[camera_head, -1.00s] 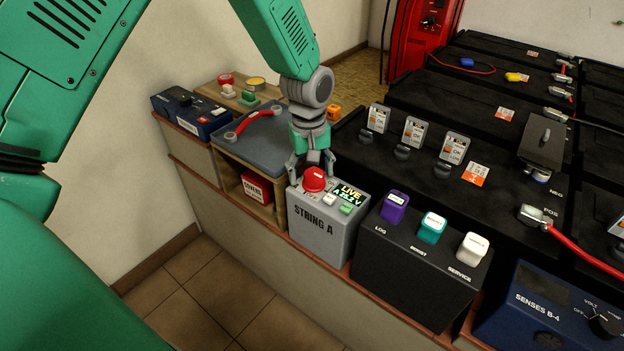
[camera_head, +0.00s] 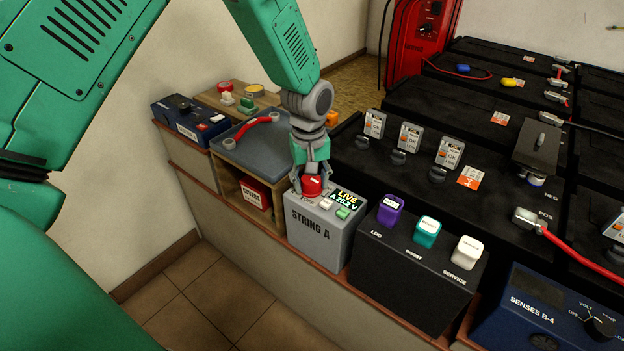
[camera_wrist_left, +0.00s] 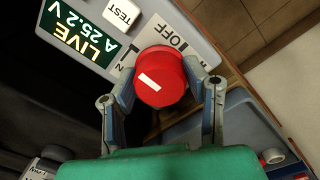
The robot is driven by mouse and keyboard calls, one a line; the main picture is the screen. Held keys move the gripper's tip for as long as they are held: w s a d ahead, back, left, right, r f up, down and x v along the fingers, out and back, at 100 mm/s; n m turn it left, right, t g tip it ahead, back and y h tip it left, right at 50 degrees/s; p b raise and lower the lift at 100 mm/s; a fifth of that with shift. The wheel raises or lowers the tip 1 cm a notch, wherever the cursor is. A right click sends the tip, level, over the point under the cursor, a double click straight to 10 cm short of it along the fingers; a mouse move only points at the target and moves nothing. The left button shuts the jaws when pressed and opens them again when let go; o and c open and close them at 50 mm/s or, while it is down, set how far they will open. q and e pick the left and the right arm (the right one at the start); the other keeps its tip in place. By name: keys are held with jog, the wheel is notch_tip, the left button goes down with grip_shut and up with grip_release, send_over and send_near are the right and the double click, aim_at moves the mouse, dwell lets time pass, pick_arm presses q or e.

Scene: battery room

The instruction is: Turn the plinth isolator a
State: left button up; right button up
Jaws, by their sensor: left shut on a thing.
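The plinth isolator is a red round knob (camera_head: 312,186) on top of the grey STRING A box (camera_head: 318,238). Its lit display (camera_head: 347,198) reads LIVE A 25.2 V. In the left wrist view the red knob (camera_wrist_left: 160,76) has a white mark, with an OFF label beside it and an N partly visible at its left. My left gripper (camera_head: 311,187) is above the box with its fingers down around the knob. In the left wrist view the fingers (camera_wrist_left: 163,88) lie on both sides of the knob, shut on it. My right gripper is not in view.
A white TEST button (camera_wrist_left: 121,12) and a green button (camera_head: 343,213) sit close to the knob. A black box with LOG, BOOST and SERVICE caps (camera_head: 415,265) stands to the right.

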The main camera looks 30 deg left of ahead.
pick_arm(q)
jog(key=m+p, duration=0.1)
jog(key=p, duration=0.1)
jog(key=m+p, duration=0.4)
jog(key=shift+w+a+r+p, duration=0.15)
jog(key=shift+w+r+p, duration=0.1)
jog(key=shift+p, duration=0.05)
jog(key=m+p, duration=0.3)
jog(key=m, duration=0.2)
jog(key=m+p, duration=0.2)
jog(key=m, duration=0.1)
jog(key=shift+f+m, duration=0.1)
jog(key=shift+m, duration=0.2)
jog(key=shift+w+m+p, duration=0.1)
jog(key=shift+m+p, duration=0.45)
jog(key=shift+m, duration=1.35)
jog(key=o, duration=1.1)
jog(key=shift+f, duration=0.1)
jog(key=shift+o, duration=0.2)
jog(key=shift+f, duration=0.1)
